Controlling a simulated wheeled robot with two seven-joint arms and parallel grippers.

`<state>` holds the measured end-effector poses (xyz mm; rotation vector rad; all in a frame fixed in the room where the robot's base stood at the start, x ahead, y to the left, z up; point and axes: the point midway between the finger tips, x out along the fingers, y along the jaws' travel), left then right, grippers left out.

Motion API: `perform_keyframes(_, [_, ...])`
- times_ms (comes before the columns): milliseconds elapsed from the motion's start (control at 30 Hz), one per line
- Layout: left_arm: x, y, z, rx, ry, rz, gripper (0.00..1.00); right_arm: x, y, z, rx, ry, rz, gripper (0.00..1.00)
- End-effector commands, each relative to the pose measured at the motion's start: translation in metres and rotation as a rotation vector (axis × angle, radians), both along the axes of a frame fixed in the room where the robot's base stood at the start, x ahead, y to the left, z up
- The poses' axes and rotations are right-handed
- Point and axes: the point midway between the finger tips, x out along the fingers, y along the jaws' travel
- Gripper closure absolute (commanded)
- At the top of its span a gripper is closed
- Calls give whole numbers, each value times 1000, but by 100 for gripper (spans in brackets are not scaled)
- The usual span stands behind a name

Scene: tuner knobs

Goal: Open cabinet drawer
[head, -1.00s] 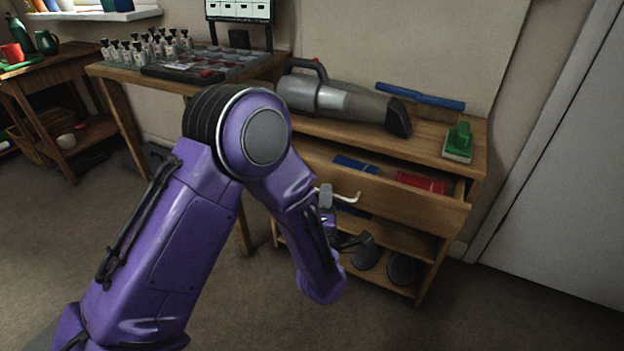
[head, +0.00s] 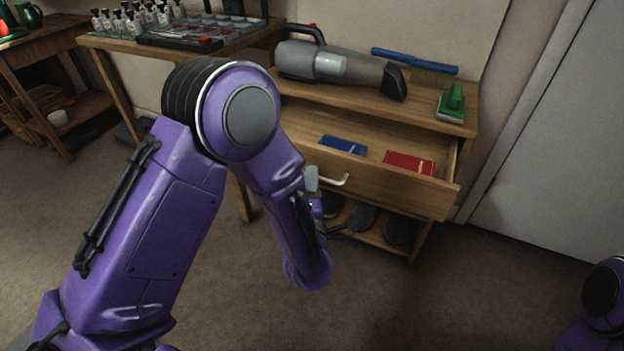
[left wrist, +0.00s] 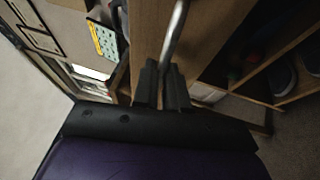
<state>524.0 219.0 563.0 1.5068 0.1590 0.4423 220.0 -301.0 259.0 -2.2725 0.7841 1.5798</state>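The wooden cabinet (head: 455,128) stands with its top drawer (head: 415,195) pulled well out, so its inside shows. The drawer has a pale metal bar handle (head: 335,180) on its front. My left gripper (head: 312,180) is at the left end of this handle, partly hidden behind my purple arm. In the left wrist view the handle (left wrist: 176,35) runs down between the two dark fingers of my left gripper (left wrist: 163,75), which are close together around it. My right gripper is out of view; only a purple part of my right arm shows at the lower right.
A blue box (head: 343,145) and a red box (head: 410,162) lie in the drawer. A grey handheld vacuum (head: 340,70), a blue-handled brush (head: 415,61) and a green-handled block (head: 453,102) lie on top. Dark shoes (head: 362,217) sit on the shelf below. Open floor lies in front.

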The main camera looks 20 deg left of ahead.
Motion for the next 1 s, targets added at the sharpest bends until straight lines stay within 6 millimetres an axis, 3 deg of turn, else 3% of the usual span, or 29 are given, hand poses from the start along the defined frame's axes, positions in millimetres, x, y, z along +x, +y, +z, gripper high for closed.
perform_keyframes(67, [0, 0, 0, -1, -1, 1, 65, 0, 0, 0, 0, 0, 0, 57])
perform_keyframes(400, [-5, -2, -1, 1, 1, 0, 65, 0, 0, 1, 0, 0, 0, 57])
perform_keyframes(800, [-82, -35, -14, 3, 4, -2, 65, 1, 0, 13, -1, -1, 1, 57])
perform_keyframes(1000, [-96, -40, -17, 0, 1, 1, 65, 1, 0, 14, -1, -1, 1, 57])
